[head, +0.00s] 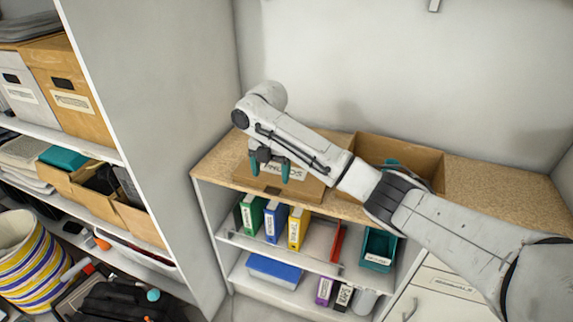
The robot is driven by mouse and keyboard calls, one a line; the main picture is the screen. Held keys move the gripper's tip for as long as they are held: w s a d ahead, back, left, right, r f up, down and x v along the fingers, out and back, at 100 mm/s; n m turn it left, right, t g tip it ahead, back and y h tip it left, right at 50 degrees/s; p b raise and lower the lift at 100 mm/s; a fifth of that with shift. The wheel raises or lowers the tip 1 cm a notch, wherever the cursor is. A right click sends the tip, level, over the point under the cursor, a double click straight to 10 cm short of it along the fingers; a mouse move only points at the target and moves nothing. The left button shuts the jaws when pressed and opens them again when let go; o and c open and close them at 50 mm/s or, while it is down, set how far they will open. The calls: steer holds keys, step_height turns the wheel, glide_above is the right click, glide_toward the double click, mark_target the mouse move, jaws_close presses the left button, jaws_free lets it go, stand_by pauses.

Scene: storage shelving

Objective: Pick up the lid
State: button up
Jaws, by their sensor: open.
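A brown cardboard piece with a white label, which looks like the lid (310,190), lies on the wooden countertop left of an open cardboard box (425,160). My arm partly covers both. I see nothing between the fingers. I cannot tell whether the fingertips touch the lid.
The countertop (490,190) is clear on the right. Below it, shelves hold green, blue and yellow binders (272,220) and a teal bin (379,248). A tall shelf panel (165,110) stands close on the left.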

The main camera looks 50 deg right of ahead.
mark_target(272, 191)
steer(key=shift+s+f+p, duration=0.1)
steer(key=shift+f+p, duration=0.7)
steer(key=shift+f, duration=2.3)
steer(key=c, duration=1.2)
